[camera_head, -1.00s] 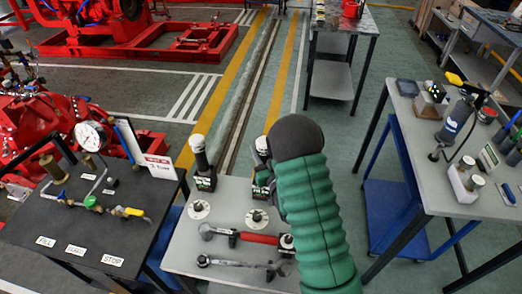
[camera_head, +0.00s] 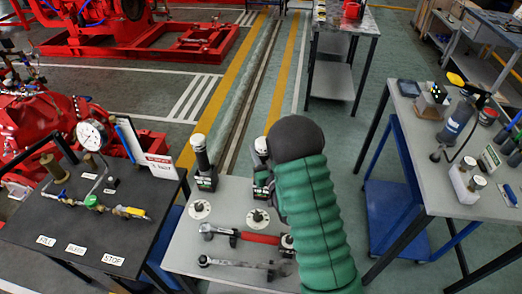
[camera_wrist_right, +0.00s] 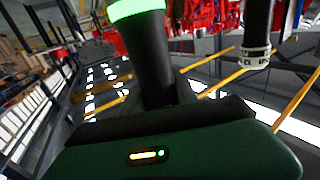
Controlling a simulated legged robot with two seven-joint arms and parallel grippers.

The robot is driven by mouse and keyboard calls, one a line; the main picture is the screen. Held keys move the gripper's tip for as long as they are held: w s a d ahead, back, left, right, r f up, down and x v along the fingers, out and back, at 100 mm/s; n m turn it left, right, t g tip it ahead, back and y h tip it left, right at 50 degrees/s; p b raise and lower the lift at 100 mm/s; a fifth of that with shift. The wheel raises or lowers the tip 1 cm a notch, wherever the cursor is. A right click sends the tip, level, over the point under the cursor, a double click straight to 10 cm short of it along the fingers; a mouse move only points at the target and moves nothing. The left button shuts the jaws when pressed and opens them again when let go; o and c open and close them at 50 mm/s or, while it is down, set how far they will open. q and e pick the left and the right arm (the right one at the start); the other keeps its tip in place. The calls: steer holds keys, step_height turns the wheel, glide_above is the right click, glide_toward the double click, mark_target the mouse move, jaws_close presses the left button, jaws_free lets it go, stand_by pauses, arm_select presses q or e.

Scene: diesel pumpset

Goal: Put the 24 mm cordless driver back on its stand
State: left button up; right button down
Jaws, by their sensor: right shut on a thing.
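My right arm in its green sleeve reaches over the grey tool table (camera_head: 190,247) in the head view; its gripper is hidden there. In the right wrist view, my right gripper (camera_wrist_right: 165,105) is shut on a black cylindrical driver body (camera_wrist_right: 155,60) with a glowing green ring. In the head view, a dark driver with a pale top (camera_head: 262,150) shows just left of my arm, partly hidden. Another such driver (camera_head: 201,160) stands upright further left. I cannot read their sizes. White round stands (camera_head: 199,210) and (camera_head: 257,217) are on the table. My left gripper is out of view.
A red-handled wrench (camera_head: 255,237) and a ratchet wrench (camera_head: 235,263) lie at the table's front. A black gauge panel (camera_head: 85,215) is at left. A bench with bottles and boxes (camera_head: 430,150) is at right. A dark tool with a white band (camera_wrist_right: 256,55) hangs close in the wrist view.

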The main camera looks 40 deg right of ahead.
steer(key=shift+f+b, duration=0.8)
steer(key=shift+f, duration=0.05)
steer(key=c, duration=0.9)
jaws_free()
steer(key=shift+o, duration=0.2)
